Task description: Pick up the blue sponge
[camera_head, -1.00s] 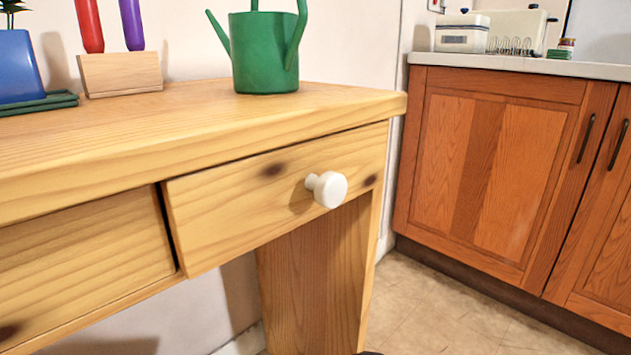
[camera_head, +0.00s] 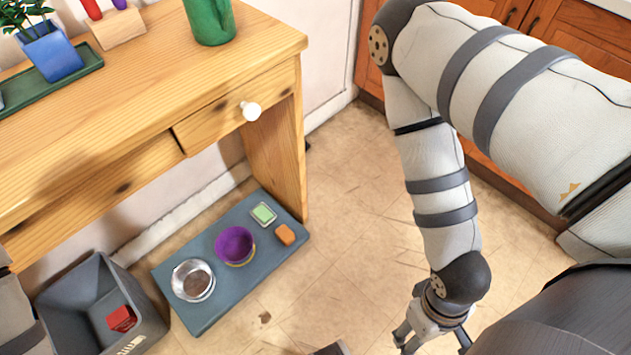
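I see no blue sponge in the head view. On a blue-grey mat (camera_head: 215,309) on the floor lie a small pale green block with a light rim (camera_head: 264,214) and a small orange block (camera_head: 285,235). My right gripper (camera_head: 432,345) hangs at the bottom, right of the mat and apart from it. Its fingers are spread and no object shows between them; the tips are near the picture's lower edge. Part of my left arm shows at the left edge, but its gripper is out of view.
The mat also holds a purple bowl (camera_head: 235,244) and a metal bowl (camera_head: 193,281). A dark grey bin (camera_head: 72,290) with a red item (camera_head: 121,318) stands left. A wooden table (camera_head: 140,75) overhangs the area behind the mat. Floor right of the mat is clear.

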